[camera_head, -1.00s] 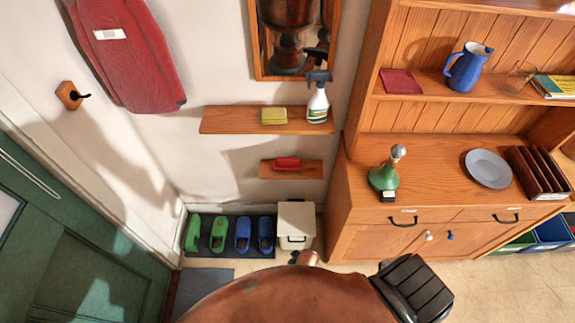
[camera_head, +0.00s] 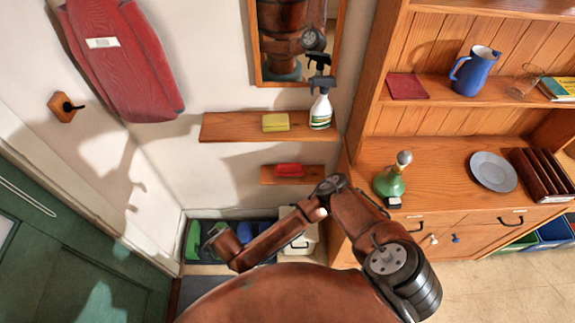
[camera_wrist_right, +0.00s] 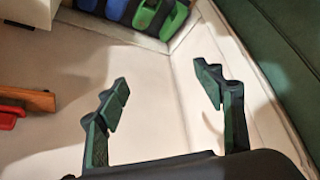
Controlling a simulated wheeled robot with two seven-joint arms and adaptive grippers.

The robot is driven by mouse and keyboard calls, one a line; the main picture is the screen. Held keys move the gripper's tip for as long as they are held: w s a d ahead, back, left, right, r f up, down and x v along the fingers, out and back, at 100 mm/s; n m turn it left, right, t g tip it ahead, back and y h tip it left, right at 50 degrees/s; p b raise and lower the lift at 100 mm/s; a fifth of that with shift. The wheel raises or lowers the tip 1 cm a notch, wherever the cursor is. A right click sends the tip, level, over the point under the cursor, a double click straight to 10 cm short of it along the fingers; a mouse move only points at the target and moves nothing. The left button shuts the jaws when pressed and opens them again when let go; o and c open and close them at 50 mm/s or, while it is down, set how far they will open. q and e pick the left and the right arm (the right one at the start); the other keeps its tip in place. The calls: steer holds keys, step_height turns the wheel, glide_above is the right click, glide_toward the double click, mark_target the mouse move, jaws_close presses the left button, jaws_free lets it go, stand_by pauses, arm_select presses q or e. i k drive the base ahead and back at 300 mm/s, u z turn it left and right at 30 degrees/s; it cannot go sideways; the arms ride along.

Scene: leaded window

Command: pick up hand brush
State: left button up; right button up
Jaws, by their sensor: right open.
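The hand brush (camera_head: 289,170) looks like a small red block and lies on the lower wooden shelf (camera_head: 316,176) on the wall. In the right wrist view only a bit of the red brush (camera_wrist_right: 9,117) shows at the left edge, by the shelf end (camera_wrist_right: 30,99). My right gripper (camera_wrist_right: 163,80) is open and empty, its two fingers apart, with bare wall behind. In the head view my right forearm crosses below the shelf, and its gripper (camera_head: 217,234) is left of and lower than the brush, in front of the shoes. My left gripper is out of view.
A yellow sponge (camera_head: 275,122) and a spray bottle (camera_head: 321,107) stand on the upper shelf (camera_head: 225,127). Several shoes (camera_head: 193,240) and a white bin (camera_head: 296,216) are below. A cabinet (camera_head: 370,215) stands right and a green door (camera_head: 75,255) left.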

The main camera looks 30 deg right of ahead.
mark_target(282, 170)
steer(key=z, duration=0.25)
steer(key=i, duration=0.7)
steer(key=z, duration=0.85)
steer(key=i, duration=0.35)
steer(key=z, duration=0.3)
